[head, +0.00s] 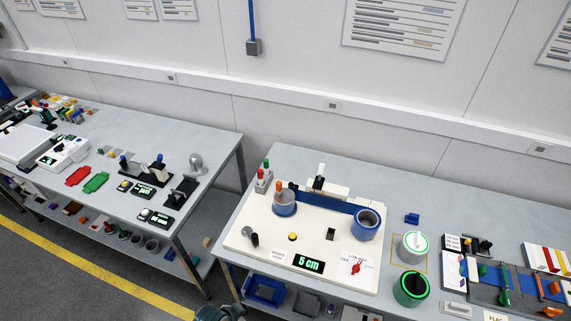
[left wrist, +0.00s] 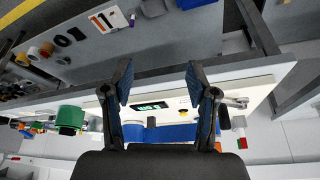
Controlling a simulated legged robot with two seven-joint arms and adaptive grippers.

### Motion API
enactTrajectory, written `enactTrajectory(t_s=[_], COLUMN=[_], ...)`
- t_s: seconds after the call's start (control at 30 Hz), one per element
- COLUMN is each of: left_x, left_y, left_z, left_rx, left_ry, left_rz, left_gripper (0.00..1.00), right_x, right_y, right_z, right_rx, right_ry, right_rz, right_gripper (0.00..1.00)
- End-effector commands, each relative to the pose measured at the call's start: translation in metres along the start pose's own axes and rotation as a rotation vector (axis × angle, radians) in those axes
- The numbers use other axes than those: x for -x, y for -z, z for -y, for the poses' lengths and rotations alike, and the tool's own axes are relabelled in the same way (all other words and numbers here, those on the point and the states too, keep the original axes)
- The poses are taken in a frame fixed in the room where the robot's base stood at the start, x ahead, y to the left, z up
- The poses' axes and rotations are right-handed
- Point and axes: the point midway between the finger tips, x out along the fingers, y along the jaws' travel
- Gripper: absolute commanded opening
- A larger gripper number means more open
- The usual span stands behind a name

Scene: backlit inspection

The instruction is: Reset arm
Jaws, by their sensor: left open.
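My left gripper (left wrist: 159,82) is open and empty in the left wrist view, its two dark fingers spread apart. Beyond it the white station board (left wrist: 255,92) shows with its lit display (left wrist: 150,106) and blue belt (left wrist: 170,133). A piece of what looks like my arm (head: 208,313) shows at the bottom edge; the gripper's fingers are not distinguishable there. My right gripper is not in view.
A white-and-green canister (head: 412,246) and a dark green-rimmed one (head: 410,287) stand right of the board. A second bench (head: 215,147) with several devices is at the left, with a gap between the benches. A blue bin (head: 264,291) sits on the lower shelf.

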Motion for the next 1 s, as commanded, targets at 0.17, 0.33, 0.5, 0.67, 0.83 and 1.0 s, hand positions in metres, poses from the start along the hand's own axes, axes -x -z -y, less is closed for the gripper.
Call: enactTrajectory(t_s=[0.17, 0.33, 0.5, 0.67, 0.83, 1.0], left_x=[0.013, 0.029, 0.001, -0.053, -0.119, -0.206], left_y=[-0.046, -0.088, -0.111, -0.126, -0.15, -0.198], left_z=[0.003, 0.01, 0.016, 0.018, 0.016, 0.005], left_rx=[0.248, 0.443, 0.512, 0.508, 0.505, 0.502], left_ry=[0.077, 0.164, 0.197, 0.188, 0.176, 0.161], left_rz=[0.028, 0.064, 0.093, 0.111, 0.134, 0.169], left_gripper=[0.58, 0.58, 0.58, 0.58, 0.58, 0.58], right_x=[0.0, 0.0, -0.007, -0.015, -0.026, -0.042], right_y=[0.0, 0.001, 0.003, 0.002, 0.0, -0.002], right_z=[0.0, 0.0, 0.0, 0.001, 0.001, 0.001], right_rx=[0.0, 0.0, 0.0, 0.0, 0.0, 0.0], right_ry=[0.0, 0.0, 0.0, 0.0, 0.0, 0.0], right_rz=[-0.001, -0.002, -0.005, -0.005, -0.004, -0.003], right_gripper=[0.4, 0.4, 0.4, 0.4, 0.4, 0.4])
